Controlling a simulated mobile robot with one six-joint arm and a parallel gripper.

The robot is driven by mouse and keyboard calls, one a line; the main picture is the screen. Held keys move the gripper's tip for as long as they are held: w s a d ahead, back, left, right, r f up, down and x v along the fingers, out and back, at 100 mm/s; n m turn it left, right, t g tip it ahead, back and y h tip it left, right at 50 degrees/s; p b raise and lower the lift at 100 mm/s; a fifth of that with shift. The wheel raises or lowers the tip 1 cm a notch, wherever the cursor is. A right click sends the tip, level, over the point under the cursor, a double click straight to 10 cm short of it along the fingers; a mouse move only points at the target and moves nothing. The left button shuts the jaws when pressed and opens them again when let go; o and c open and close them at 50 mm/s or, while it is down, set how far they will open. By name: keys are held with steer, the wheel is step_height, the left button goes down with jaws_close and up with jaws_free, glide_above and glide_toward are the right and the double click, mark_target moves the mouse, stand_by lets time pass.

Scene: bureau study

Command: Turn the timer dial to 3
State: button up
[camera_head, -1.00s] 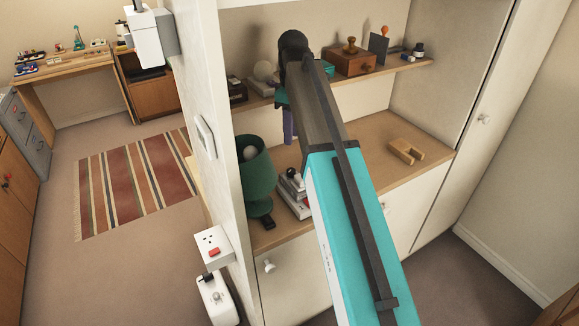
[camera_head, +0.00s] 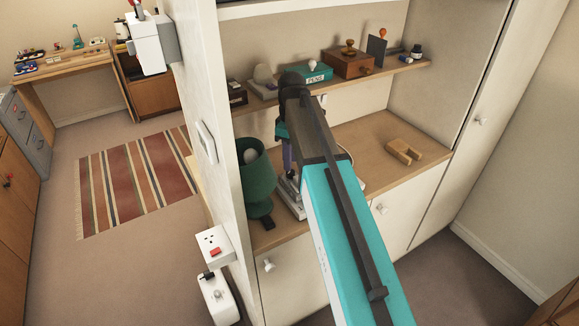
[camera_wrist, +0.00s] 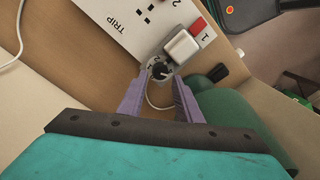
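A small round grey dial with a dark centre (camera_wrist: 160,70) shows in the wrist view, at the edge of a white power strip (camera_wrist: 125,22). Its markings are too small to read, and I cannot tell its setting. My gripper (camera_wrist: 160,80) is open, with its two purple fingers apart and the dial showing between and just beyond their tips. I cannot tell whether they touch it.
A white plug (camera_wrist: 182,46) and red switch (camera_wrist: 198,26) sit beside the dial, with a white cable below it. A shelf (camera_head: 405,68) holds boxes.

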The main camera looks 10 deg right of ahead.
mark_target(290, 174)
steer(key=shift+f+p, duration=0.6)
steer(key=shift+f, duration=1.65)
steer(key=shift+c, duration=0.3)
steer(key=c, duration=0.7)
